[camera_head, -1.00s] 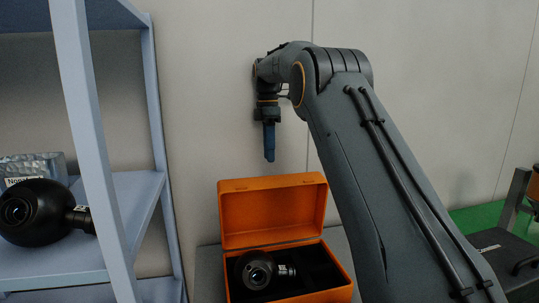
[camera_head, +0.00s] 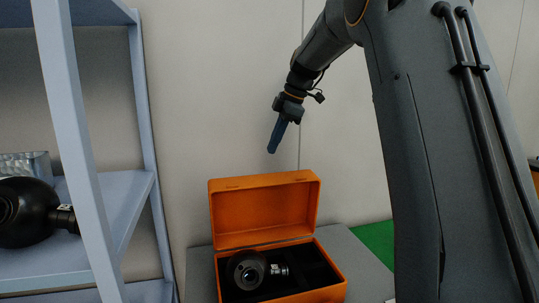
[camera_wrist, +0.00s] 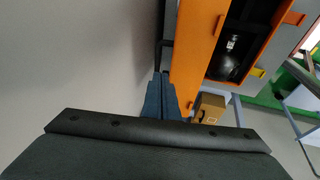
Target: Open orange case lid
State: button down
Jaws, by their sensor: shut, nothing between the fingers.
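The orange case (camera_head: 318,294) stands on a grey surface, and its lid (camera_head: 265,212) is up, leaning back toward the wall. A black gimbal camera (camera_head: 248,270) lies in the dark lining inside it. My gripper (camera_head: 272,150) is shut and empty, hanging tilted in the air above the raised lid, apart from it. In the wrist view the blue fingers (camera_wrist: 160,98) are together, and the orange lid (camera_wrist: 192,60) shows just beyond them to the right, with the gimbal camera (camera_wrist: 228,62) in the case.
A blue-grey shelf (camera_head: 120,215) stands at the left with another black gimbal camera (camera_head: 28,212) on it. A pale wall (camera_head: 220,80) rises behind the case. A cardboard box (camera_wrist: 209,107) shows below the case in the wrist view.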

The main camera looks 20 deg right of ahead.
jog(key=p+x, duration=0.2)
jog(key=x, duration=0.7)
jog(key=shift+p, duration=0.4)
jog(key=shift+s, duration=0.1)
jog(key=w, duration=0.1)
jog(key=w+f+b, duration=0.1)
jog(key=w, duration=0.1)
jog(key=shift+w+b, duration=0.1)
jog(key=shift+b, duration=0.2)
